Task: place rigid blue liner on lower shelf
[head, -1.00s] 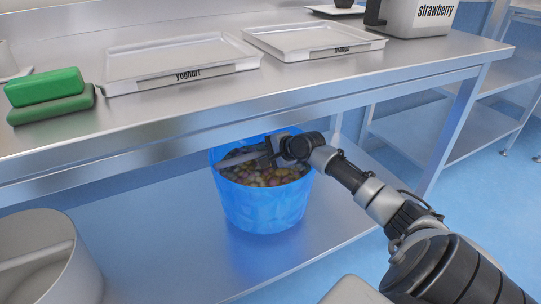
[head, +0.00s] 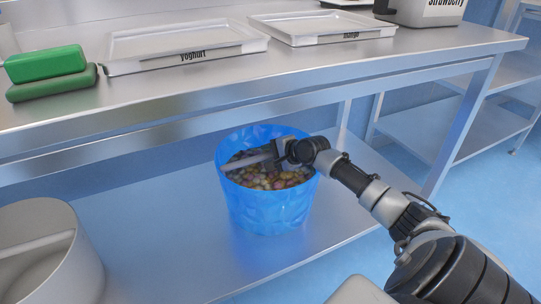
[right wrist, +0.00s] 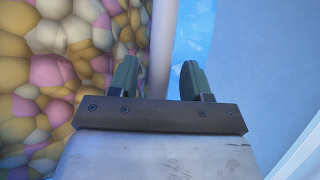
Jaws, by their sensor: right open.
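The rigid blue liner (head: 268,207) is a faceted, translucent blue tub holding many multicoloured pieces. It stands upright on the metal lower shelf (head: 165,225), under the table top. A pale bar (head: 247,162) crosses its mouth. My right gripper (head: 277,152) is at the top of the liner. In the right wrist view my right gripper (right wrist: 160,82) is open, with a pale strip, seemingly the bar, between its fingers. Pieces (right wrist: 65,85) lie to the left there and blue wall (right wrist: 194,35) to the right. Contact is unclear. My left gripper is out of view.
A white bin (head: 45,225) with a bar stands at the left of the lower shelf. The table top (head: 235,85) overhangs the liner and carries green blocks (head: 50,75), a yoghurt tray (head: 180,50) and a mango tray (head: 320,32). Shelf space is clear between bin and liner.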

